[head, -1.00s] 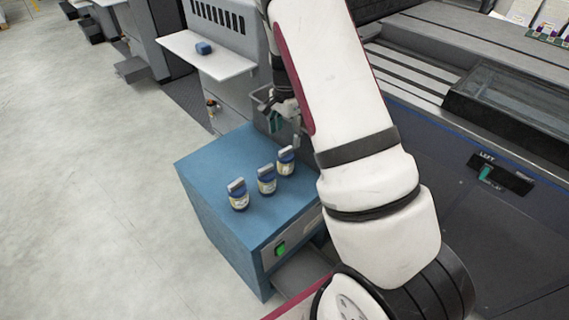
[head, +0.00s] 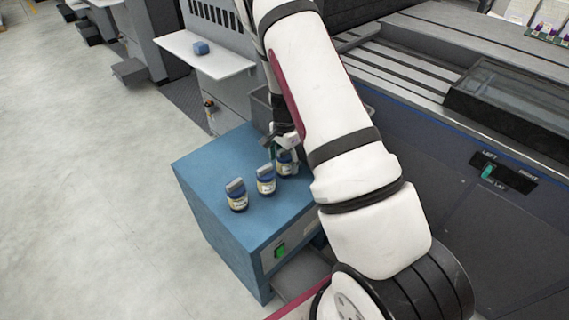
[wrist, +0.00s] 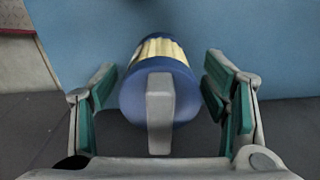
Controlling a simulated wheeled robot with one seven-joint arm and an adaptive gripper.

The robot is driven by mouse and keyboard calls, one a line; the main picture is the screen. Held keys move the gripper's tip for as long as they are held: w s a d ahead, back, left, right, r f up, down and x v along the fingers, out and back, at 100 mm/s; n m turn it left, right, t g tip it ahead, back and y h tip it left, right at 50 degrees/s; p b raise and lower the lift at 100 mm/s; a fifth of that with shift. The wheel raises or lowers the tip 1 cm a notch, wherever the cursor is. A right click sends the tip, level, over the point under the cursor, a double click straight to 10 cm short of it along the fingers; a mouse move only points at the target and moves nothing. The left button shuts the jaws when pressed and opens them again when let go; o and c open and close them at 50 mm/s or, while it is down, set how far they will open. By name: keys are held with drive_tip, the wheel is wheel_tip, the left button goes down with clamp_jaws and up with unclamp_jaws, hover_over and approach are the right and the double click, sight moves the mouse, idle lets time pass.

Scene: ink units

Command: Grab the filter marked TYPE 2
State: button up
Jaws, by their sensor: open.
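Three small filters with blue caps, grey grips and pale labelled bodies stand in a row on the blue cabinet (head: 215,168): a left filter (head: 237,196), a middle filter (head: 266,181) and a right filter (head: 286,165). The label markings are too small to read, so I cannot tell which is TYPE 2. My gripper (head: 280,150) is at the right filter and partly hides it. In the wrist view my gripper (wrist: 160,95) is open, with one green-padded finger on each side of a filter (wrist: 160,100). Its grey grip points toward the camera.
A green switch (head: 280,249) is on the cabinet's front. A grey bin (head: 262,105) stands behind the cabinet, partly hidden by my arm. A white shelf (head: 215,62) with a blue block (head: 201,48) is farther back. The floor at left is clear.

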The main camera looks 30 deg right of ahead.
drive_tip(key=shift+c, duration=0.3)
drive_tip(key=c, duration=1.2)
drive_tip(key=shift+c, duration=0.2)
drive_tip(key=shift+r, duration=0.2)
